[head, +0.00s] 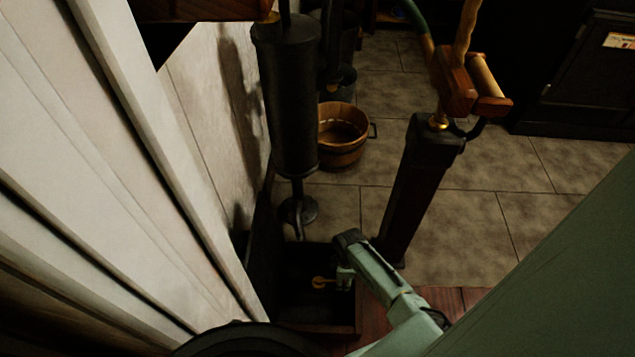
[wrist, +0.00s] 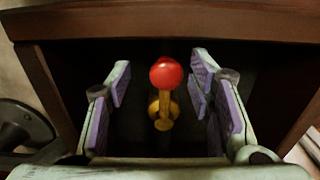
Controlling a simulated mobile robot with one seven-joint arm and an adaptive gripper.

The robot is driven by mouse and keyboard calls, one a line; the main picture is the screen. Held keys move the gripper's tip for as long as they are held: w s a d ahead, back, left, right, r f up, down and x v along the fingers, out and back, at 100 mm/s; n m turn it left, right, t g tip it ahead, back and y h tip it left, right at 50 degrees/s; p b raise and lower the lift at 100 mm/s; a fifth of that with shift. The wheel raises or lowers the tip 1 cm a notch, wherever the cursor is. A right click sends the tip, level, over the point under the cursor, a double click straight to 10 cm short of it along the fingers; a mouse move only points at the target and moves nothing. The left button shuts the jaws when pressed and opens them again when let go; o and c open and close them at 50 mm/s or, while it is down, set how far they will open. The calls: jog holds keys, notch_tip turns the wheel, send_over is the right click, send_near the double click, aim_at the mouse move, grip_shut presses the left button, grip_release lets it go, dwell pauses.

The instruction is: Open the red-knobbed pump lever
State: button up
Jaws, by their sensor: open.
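The pump lever shows in the wrist view as a red ball knob (wrist: 166,74) on a short brass stem (wrist: 163,108). It sits inside a dark, wood-edged recess. My gripper (wrist: 160,84) is open, with one purple-padded finger to the left of the knob and one to the right. The knob appears between the fingers, with clear gaps on both sides and no visible contact. In the head view my gripper (head: 345,277) is over the dark open box (head: 350,330), close to a small brass part (head: 321,283). The red knob cannot be made out there.
A black cylinder (head: 290,100) stands along the pale wall (head: 110,150) at left. A dark post (head: 408,195) with a wooden handle rises just beyond my arm. A wooden bucket (head: 343,148) stands farther back. Tiled floor (head: 530,210) is clear at right.

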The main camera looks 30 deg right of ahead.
jog(key=shift+o, duration=0.7)
jog(key=shift+r, duration=0.15)
notch_tip(320, 180, up, 11)
jog(key=p, duration=0.9)
jog(key=shift+s, duration=0.1)
